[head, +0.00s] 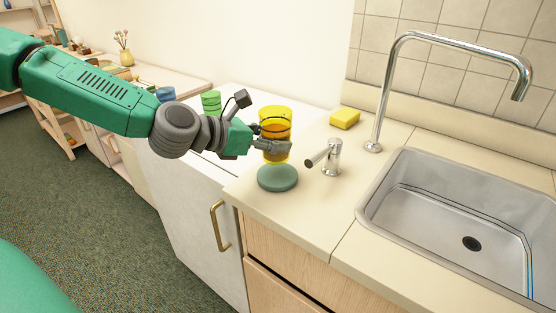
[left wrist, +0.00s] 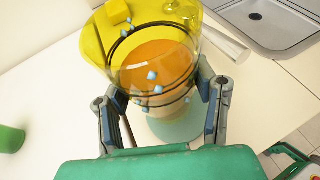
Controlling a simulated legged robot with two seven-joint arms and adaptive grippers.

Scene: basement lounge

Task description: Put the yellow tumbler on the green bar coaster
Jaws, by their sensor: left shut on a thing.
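The yellow tumbler (head: 275,118) is see-through and upright, with dark bands and small blue marks. My left gripper (head: 272,146) is shut on its lower part. In the left wrist view the tumbler (left wrist: 150,62) sits between the two fingers of the gripper (left wrist: 160,92). The green bar coaster (head: 277,179) is a round disc on the counter near its front left edge. The tumbler's base shows just above the coaster's far rim and seems held above it. The coaster (left wrist: 178,128) partly shows below the tumbler in the left wrist view. My right gripper is out of view.
A metal lever fitting (head: 328,158) stands close right of the coaster. A yellow sponge (head: 344,118), a tall faucet (head: 384,90) and a sink (head: 450,215) are farther right. A green cup (head: 211,102) and a blue cup (head: 166,94) stand to the left.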

